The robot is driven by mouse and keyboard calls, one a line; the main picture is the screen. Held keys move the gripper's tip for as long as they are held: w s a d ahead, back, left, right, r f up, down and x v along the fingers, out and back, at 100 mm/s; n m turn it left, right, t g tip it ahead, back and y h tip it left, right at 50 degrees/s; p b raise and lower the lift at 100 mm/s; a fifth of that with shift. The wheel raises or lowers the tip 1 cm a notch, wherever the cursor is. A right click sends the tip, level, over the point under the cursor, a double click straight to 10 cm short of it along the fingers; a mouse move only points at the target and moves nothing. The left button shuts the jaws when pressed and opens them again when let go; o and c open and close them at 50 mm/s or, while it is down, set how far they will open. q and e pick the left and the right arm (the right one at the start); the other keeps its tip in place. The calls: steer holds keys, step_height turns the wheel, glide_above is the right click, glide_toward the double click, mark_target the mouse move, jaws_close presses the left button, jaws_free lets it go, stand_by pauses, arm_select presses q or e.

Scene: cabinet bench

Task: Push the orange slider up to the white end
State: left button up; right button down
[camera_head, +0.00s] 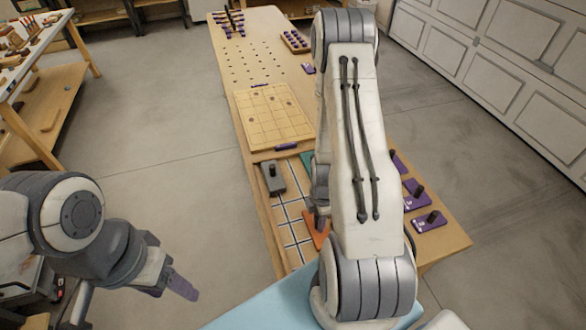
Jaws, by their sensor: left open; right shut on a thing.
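The orange slider (314,236) lies on the wooden board with dark and white grid lines (287,222), in the middle of the bench. My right gripper (318,214) is over it, shut on its upright part; the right arm hides much of the gripper and part of the slider. A grey block with a dark knob (273,181) sits on the same board, further back and left, apart from the slider. I cannot make out a white end. My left gripper (180,287) is open and empty over the floor, left of the bench.
A green piece (306,161) is partly hidden behind my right arm. Purple plates with dark knobs (416,194) stand along the bench's right side. A square wooden grid board (273,116) lies further back. A light blue surface (262,312) is at the near edge.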

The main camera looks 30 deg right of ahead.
steer(key=shift+s+a+b, duration=0.15)
steer(key=shift+s+a, duration=0.1)
steer(key=shift+s, duration=0.7)
steer(key=shift+s+a+b, duration=0.2)
steer(key=shift+s+a, duration=0.05)
steer(key=shift+s, duration=0.75)
steer(key=shift+s+a+b, duration=0.15)
steer(key=shift+s+a, duration=0.1)
steer(key=shift+s, duration=0.7)
steer(key=c, duration=0.6)
jaws_free()
steer(key=shift+c, duration=0.2)
steer(key=shift+r, duration=0.15)
step_height(320, 180, up, 7)
steer(key=p, duration=0.7)
steer(key=shift+r, duration=0.15)
steer(key=shift+w, duration=0.1)
